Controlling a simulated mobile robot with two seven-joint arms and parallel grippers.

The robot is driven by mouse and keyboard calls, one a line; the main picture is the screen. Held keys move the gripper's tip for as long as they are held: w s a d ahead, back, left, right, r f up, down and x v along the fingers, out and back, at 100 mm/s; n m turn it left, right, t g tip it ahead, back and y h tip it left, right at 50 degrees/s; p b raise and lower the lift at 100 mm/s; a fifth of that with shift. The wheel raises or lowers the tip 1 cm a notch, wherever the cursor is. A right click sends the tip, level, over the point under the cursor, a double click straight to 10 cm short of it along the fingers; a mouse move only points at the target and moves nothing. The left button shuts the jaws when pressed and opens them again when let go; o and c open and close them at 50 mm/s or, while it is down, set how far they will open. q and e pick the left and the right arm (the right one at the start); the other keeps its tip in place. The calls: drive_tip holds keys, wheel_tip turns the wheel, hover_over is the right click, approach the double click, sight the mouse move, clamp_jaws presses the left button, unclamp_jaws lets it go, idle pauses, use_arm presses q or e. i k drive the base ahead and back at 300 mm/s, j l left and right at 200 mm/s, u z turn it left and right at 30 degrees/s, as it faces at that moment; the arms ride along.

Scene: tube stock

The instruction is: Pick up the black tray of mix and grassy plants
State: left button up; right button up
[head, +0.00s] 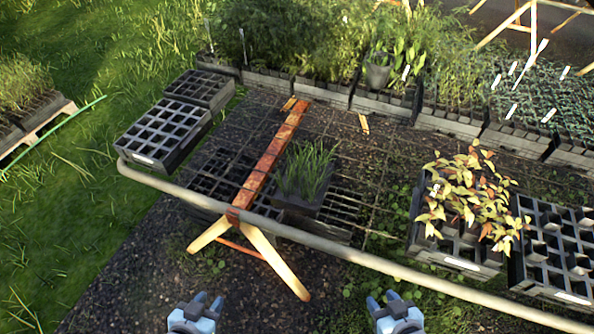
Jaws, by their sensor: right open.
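A small black tray (297,204) with tufts of grassy plants (306,168) sits on the wire mesh bench, just right of the orange wooden bar. The grass hides most of its inside. My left gripper (208,299) is low in the head view, in front of the bench and to the left of the tray. It looks open and empty. My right gripper (383,299) is open and empty, also in front of the bench and to the right of the tray. Both grippers are well apart from the tray.
A metal rail (345,250) runs along the bench's front edge. A rusty orange bar (270,155) on splayed wooden legs stands left of the tray. Empty cell trays (160,132) stand at left. A tray of yellow-leaved plants (455,245) stands at right. Planted trays line the back.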

sight(302, 187)
drive_tip(key=i+j+z, duration=0.6)
drive_tip(key=i+j, duration=0.15)
